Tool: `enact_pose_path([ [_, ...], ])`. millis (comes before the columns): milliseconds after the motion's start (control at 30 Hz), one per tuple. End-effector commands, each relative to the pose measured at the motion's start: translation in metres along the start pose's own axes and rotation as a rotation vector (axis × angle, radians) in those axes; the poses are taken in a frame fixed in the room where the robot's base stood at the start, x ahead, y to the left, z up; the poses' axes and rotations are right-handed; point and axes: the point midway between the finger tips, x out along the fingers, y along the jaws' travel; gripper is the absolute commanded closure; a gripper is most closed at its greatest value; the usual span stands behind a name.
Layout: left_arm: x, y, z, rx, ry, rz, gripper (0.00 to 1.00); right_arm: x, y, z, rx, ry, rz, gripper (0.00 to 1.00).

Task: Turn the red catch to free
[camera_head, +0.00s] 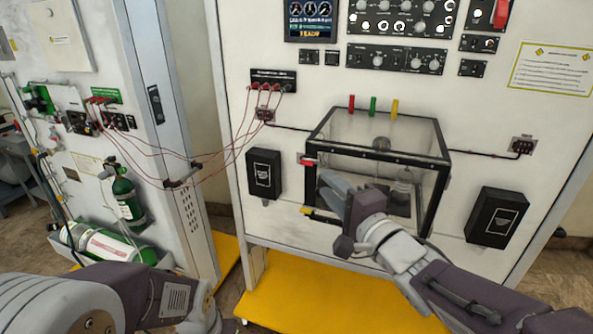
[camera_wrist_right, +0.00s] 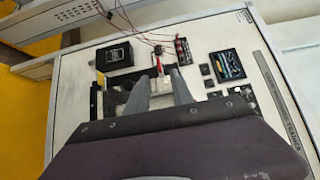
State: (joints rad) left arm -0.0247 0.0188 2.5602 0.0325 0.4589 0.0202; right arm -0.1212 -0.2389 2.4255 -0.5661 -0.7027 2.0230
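The red catch (camera_head: 308,162) is a small red tab at the upper left edge of the clear, black-framed box (camera_head: 438,203). In the right wrist view a red piece, apparently the same catch (camera_wrist_right: 159,67), shows beyond the gap between my fingertips. My right gripper (camera_head: 326,183) is in front of the box's left part, just below and right of the catch. Its fingers (camera_wrist_right: 159,88) stand apart with nothing between them, and I see no contact with the catch. My left arm crosses the lower left of the head view; its gripper is not in view.
A yellow-and-black catch (camera_head: 308,210) sits lower on the box's left edge. Red, green and yellow pegs (camera_head: 373,106) stand on top. Black boxes flank it at left (camera_head: 264,174) and right (camera_head: 497,217). Red cables (camera_head: 235,140) hang left of the panel.

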Motion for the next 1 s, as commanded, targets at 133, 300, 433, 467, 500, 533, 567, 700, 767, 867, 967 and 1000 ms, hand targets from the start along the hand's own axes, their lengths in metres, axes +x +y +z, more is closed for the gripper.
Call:
enact_pose_path([
  [133, 0.0, 0.0, 0.0, 0.0, 0.0, 0.0, 1.0, 0.018, 0.002, 0.0, 0.002, -0.001, 0.004, 0.72],
  [300, -0.003, 0.0, -0.001, 0.0, 0.0, 0.0, 1.0, 0.055, 0.001, -0.001, 0.002, 0.001, 0.006, 0.72],
  [433, -0.006, 0.0, -0.001, 0.0, 0.0, 0.0, 1.0, 0.077, 0.001, -0.001, 0.001, 0.003, 0.006, 0.72],
  [467, -0.007, 0.0, -0.001, 0.0, 0.0, 0.0, 1.0, 0.081, 0.001, -0.001, 0.001, 0.003, 0.006, 0.72],
  [500, -0.007, 0.0, -0.001, 0.0, 0.0, 0.0, 1.0, 0.084, 0.001, -0.001, 0.002, 0.003, 0.005, 0.72],
  [533, -0.007, 0.0, -0.001, 0.0, 0.0, 0.0, 1.0, 0.086, 0.001, -0.001, 0.002, 0.003, 0.005, 0.72],
  [567, -0.007, 0.0, -0.001, 0.0, 0.0, 0.0, 1.0, 0.088, 0.001, -0.001, 0.002, 0.003, 0.005, 0.72],
  [700, -0.007, 0.0, -0.001, 0.0, 0.0, 0.0, 1.0, 0.091, 0.002, -0.001, 0.0, 0.004, 0.004, 0.72],
  [767, -0.007, 0.0, -0.001, 0.0, 0.0, 0.0, 1.0, 0.091, 0.002, -0.002, 0.001, 0.004, 0.004, 0.72],
  [867, -0.007, 0.0, -0.001, 0.0, 0.0, 0.0, 1.0, 0.09, 0.002, -0.002, 0.001, 0.004, 0.004, 0.8],
  [967, -0.007, 0.0, -0.001, 0.0, 0.0, 0.0, 1.0, 0.09, 0.002, -0.002, 0.001, 0.004, 0.004, 1.0],
  [1000, -0.007, 0.0, -0.001, 0.0, 0.0, 0.0, 1.0, 0.09, 0.002, -0.002, 0.001, 0.004, 0.004, 1.0],
])
